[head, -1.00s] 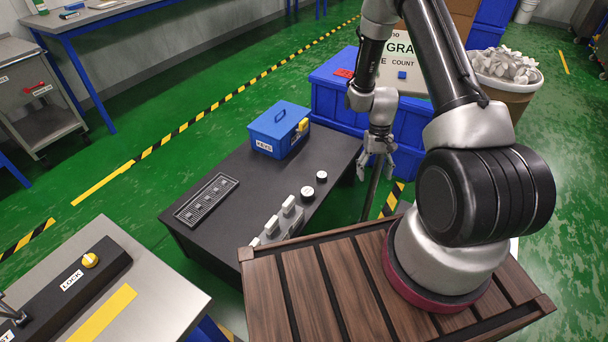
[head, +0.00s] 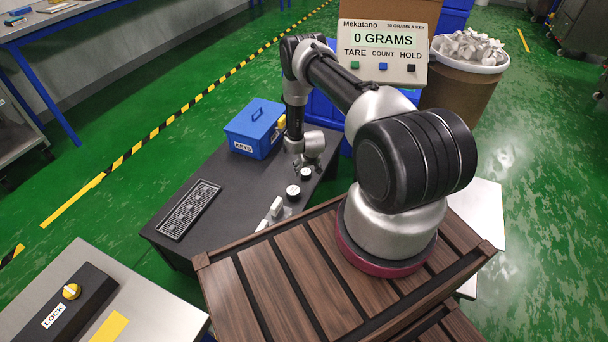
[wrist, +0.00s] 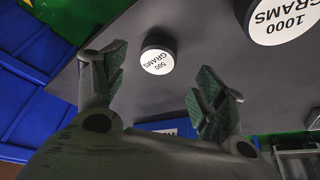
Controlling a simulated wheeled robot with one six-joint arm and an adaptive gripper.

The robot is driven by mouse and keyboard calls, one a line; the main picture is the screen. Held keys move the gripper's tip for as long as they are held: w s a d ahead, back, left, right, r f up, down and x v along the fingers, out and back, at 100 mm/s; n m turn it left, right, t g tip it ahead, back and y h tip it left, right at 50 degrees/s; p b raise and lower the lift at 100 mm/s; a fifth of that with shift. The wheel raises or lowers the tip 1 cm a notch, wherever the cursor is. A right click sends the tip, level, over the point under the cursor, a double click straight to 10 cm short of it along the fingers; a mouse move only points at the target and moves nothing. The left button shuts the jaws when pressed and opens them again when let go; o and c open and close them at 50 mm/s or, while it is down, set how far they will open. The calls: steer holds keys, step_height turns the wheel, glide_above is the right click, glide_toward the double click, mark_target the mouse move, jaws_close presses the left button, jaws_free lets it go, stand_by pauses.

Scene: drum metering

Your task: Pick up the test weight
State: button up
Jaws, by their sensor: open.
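Two round black test weights with white tops stand on the dark low table (head: 215,232). The one marked 500 GRAMS (wrist: 157,61) lies just beyond my fingertips, roughly centred between them in the wrist view. It shows in the head view as the farther weight (head: 306,175), close to my gripper (head: 304,166). The larger 1000 GRAMS weight (wrist: 284,20) is to the right in the wrist view, and is the nearer one in the head view (head: 293,191). My gripper (wrist: 160,88) is open and empty, its fingers apart.
A blue box (head: 254,128) labelled KEYS stands behind the weights. A black slotted tray (head: 189,210) lies left, and grey-white blocks (head: 275,208) stand close in front. A scale display (head: 384,40) reads 0 GRAMS. A slatted wooden top (head: 265,285) is in the foreground.

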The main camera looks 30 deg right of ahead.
mark_target(306, 172)
steer(key=x, duration=0.5)
steer(key=shift+s+d, duration=0.1)
steer(key=shift+d, duration=0.1)
steer(key=c, duration=1.5)
steer(key=shift+r, duration=0.15)
step_height(306, 172, up, 18)
steer(key=shift+a+f, duration=0.1)
steer(key=shift+a, duration=0.05)
